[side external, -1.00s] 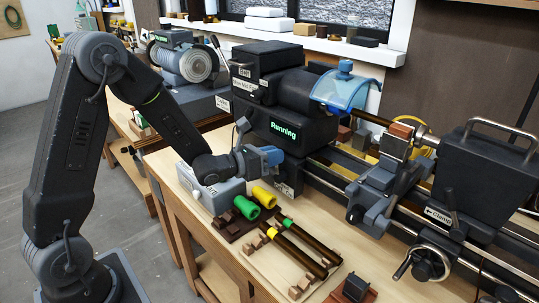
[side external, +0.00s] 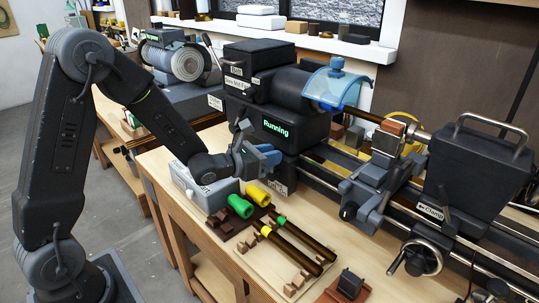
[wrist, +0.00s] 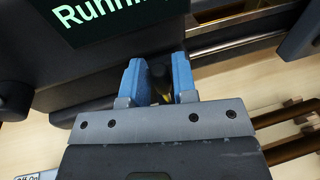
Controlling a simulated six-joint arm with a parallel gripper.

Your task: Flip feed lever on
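My gripper (side external: 268,157), with blue fingers, is in front of the lathe's dark headstock, just below the green "Running" display (side external: 276,128). In the wrist view my gripper (wrist: 158,75) has its fingers parted. A dark rounded knob with a yellowish part below it, apparently the feed lever (wrist: 160,80), shows between the fingers. I cannot tell whether either finger touches it. In the side view the lever is hidden by my gripper. A label below the gripper (side external: 280,188) is partly covered and unreadable.
A grey switch box (side external: 192,187) stands on the bench left of the gripper. The carriage (side external: 372,190) and a box labelled "Clamp" (side external: 470,180) are to the right.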

